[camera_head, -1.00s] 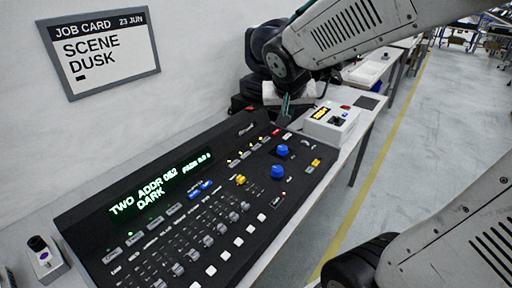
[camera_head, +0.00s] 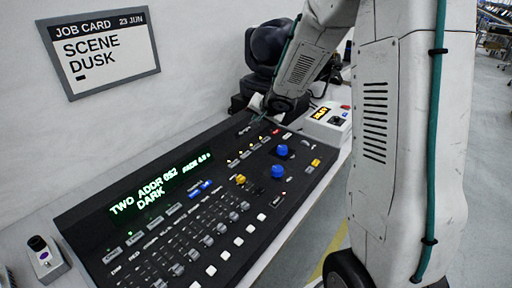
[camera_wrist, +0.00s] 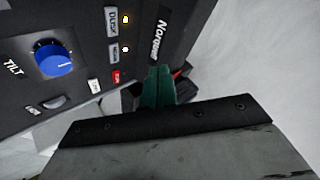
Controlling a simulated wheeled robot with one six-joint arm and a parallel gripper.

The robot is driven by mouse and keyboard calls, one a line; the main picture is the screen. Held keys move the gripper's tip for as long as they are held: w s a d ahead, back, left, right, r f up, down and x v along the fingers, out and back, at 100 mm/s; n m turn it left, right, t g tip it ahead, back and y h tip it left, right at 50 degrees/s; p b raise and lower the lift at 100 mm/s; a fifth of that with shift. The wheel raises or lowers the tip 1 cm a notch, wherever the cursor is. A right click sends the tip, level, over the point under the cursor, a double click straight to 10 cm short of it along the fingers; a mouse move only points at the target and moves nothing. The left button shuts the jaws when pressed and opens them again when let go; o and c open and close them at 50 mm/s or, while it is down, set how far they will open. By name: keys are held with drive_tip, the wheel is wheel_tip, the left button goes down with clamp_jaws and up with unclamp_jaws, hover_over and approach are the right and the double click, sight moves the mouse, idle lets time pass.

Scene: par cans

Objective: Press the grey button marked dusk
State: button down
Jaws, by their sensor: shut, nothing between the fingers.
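The grey button marked DUSK (camera_wrist: 111,22) is on the dark console (camera_wrist: 75,15), at the top of the wrist view beside a lit yellow lamp. A second grey button (camera_wrist: 114,53) and a red button (camera_wrist: 116,76) follow it in the same row. In the head view the row (camera_head: 245,153) is too small to read. My gripper (camera_wrist: 158,72) is shut and empty, its teal fingers near the console's end by the brand label. The fingers are apart from the DUSK button in the picture. In the head view the fingertips are small near the console's far corner.
The console display (camera_head: 160,185) reads "TWO ADDR 052" and "DARK". A job card (camera_head: 100,52) on the wall reads "SCENE DUSK". Blue knobs (camera_head: 277,172) stand up from the panel. A pale box (camera_head: 328,120) stands beyond the console, and a small button box (camera_head: 43,258) lies at left.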

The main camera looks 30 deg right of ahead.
sight(257, 149)
drive_tip(key=shift+f, duration=0.1)
drive_tip(key=shift+f, duration=4.3)
drive_tip(key=shift+f, duration=0.1)
drive_tip(key=shift+f, duration=0.3)
drive_tip(key=shift+f, duration=0.35)
drive_tip(key=shift+r, duration=0.8)
